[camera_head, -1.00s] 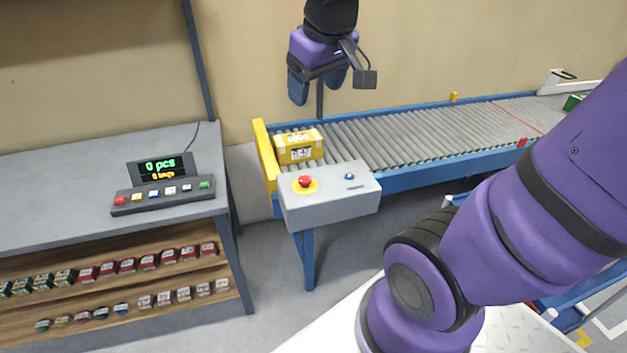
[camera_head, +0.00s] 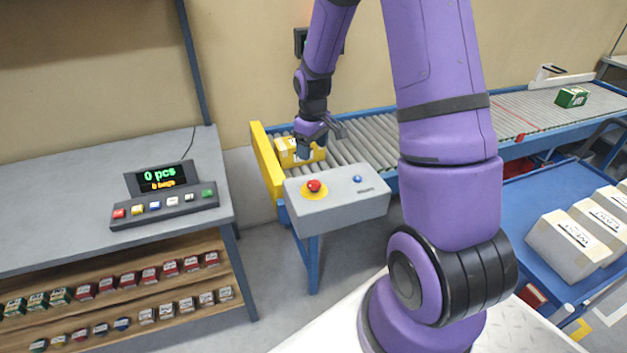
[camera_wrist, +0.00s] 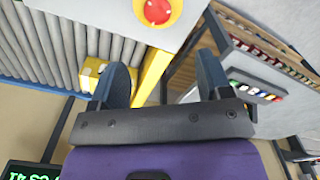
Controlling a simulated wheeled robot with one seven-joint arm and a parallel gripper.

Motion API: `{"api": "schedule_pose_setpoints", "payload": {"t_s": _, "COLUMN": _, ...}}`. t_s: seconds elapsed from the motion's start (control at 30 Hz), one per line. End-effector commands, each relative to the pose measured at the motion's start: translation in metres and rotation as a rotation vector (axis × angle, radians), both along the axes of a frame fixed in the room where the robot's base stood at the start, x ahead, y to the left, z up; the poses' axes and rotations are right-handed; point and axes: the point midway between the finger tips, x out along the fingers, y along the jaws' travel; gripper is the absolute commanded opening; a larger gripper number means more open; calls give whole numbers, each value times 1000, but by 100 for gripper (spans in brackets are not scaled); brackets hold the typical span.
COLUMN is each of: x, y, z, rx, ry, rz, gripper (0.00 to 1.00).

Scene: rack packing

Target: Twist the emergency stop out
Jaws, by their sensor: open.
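The emergency stop (camera_head: 314,186) is a red mushroom button on a yellow disc, on top of a grey control box (camera_head: 340,207) at the near end of the conveyor. It also shows at the top of the wrist view (camera_wrist: 157,10). My gripper (camera_head: 313,151) is above the conveyor end, behind the box and apart from the button. In the wrist view its two dark blue fingers (camera_wrist: 160,80) are spread with nothing between them. A blue button (camera_head: 357,179) sits right of the emergency stop.
A yellow box (camera_head: 290,150) lies on the rollers close to my gripper, partly hidden by it. A yellow end stop (camera_head: 266,160) borders the conveyor (camera_head: 375,150). A bench with a counter display (camera_head: 162,178) stands left. A green box (camera_head: 571,97) is far right; white cartons (camera_head: 570,245) lie on a blue surface.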

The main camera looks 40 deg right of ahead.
Motion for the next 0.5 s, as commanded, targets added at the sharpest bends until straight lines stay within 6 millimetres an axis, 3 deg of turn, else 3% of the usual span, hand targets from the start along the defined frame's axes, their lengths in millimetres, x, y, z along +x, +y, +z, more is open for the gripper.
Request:
{"api": "schedule_pose_setpoints", "payload": {"t_s": 0.33, "x": 2, "y": -5, "z": -34, "rx": 8, "ry": 16, "rz": 12, "gripper": 72}}
{"api": "schedule_pose_setpoints", "payload": {"t_s": 0.5, "x": 2, "y": -5, "z": -62, "rx": 8, "ry": 17, "rz": 11, "gripper": 72}}
